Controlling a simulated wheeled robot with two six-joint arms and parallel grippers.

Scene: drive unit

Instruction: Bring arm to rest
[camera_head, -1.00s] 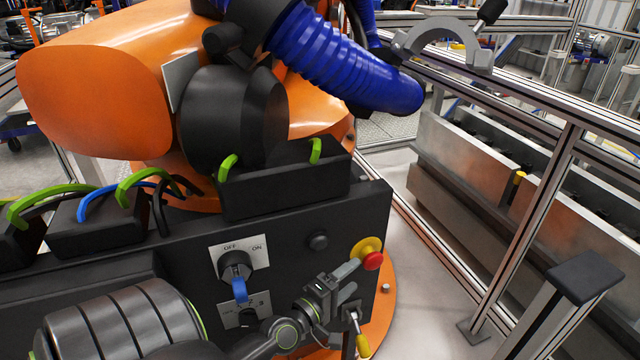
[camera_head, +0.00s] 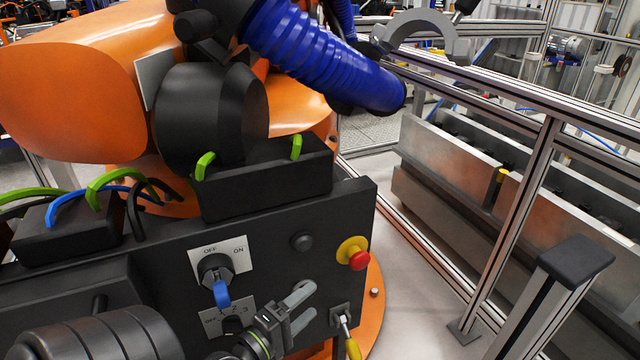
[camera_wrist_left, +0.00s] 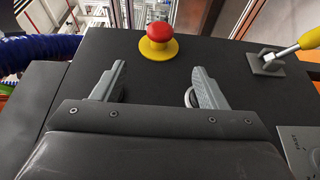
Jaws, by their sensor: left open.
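My left gripper (camera_head: 302,307) is in front of the dark control panel (camera_head: 150,262), low in the head view. It is open, with nothing between its fingers. In the left wrist view its two grey fingers (camera_wrist_left: 152,88) stand apart, pointing toward the panel. The red emergency button (camera_head: 359,260) on its yellow base sits above and right of the gripper in the head view. In the left wrist view the red button (camera_wrist_left: 159,32) is beyond the fingertips, apart from them. My right gripper is not in view.
A rotary switch with a blue handle (camera_head: 220,290) is left of the gripper. A lever with a yellow grip (camera_head: 352,347) is to its right. Black connector boxes (camera_head: 265,178) with green clips stand on top. An aluminium frame post (camera_head: 515,220) stands at the right.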

